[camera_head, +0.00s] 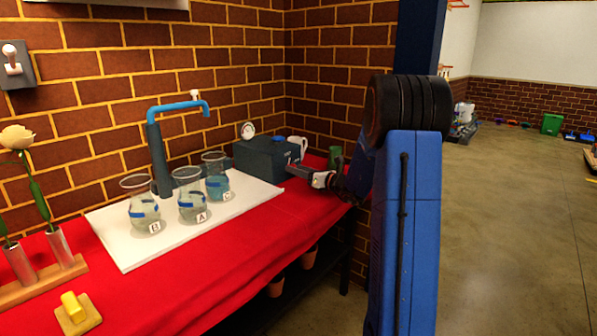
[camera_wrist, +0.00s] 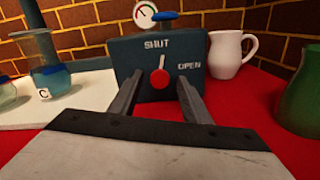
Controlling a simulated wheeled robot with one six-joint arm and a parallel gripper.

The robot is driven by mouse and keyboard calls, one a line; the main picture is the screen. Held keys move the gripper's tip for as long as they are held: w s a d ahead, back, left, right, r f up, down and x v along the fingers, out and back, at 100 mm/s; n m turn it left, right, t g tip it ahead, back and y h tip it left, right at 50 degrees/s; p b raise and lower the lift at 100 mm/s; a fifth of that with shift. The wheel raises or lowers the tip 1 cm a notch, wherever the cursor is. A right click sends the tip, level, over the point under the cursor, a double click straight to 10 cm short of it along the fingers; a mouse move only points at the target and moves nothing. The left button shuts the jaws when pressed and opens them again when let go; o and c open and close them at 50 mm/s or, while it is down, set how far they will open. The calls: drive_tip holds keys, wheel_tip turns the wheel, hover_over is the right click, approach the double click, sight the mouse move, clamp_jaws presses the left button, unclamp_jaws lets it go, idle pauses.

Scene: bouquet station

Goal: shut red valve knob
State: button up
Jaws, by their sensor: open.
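The red valve knob (camera_wrist: 158,79) is on the front of a dark box with the words SHUT above and OPEN to the right. Its pointer stands nearly upright, toward SHUT. In the head view the dark valve box (camera_head: 262,158) is at the far end of the bench, and the knob itself is hard to make out. My gripper (camera_wrist: 160,84) is open in front of the box, one finger on each side of the knob with gaps between. In the head view my gripper (camera_head: 322,180) is beside the box's right side.
A gauge (camera_wrist: 145,14) and a blue handle (camera_wrist: 165,15) top the box. A white jug (camera_wrist: 229,55) and a green vessel (camera_wrist: 302,92) stand to the right. Beaker C (camera_wrist: 46,64) stands left on a white board (camera_head: 130,249). The red cloth (camera_head: 262,226) before the box is clear.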

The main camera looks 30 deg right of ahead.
drive_tip(key=shift+c, duration=0.6)
drive_tip(key=c, duration=0.9)
drive_tip(key=shift+n, duration=1.5)
drive_tip(key=shift+c, duration=0.2)
drive_tip(key=o, duration=1.1)
drive_tip(key=shift+c, duration=0.2)
drive_tip(key=shift+s, duration=0.1)
drive_tip(key=v, duration=1.7)
drive_tip(key=shift+s, duration=0.15)
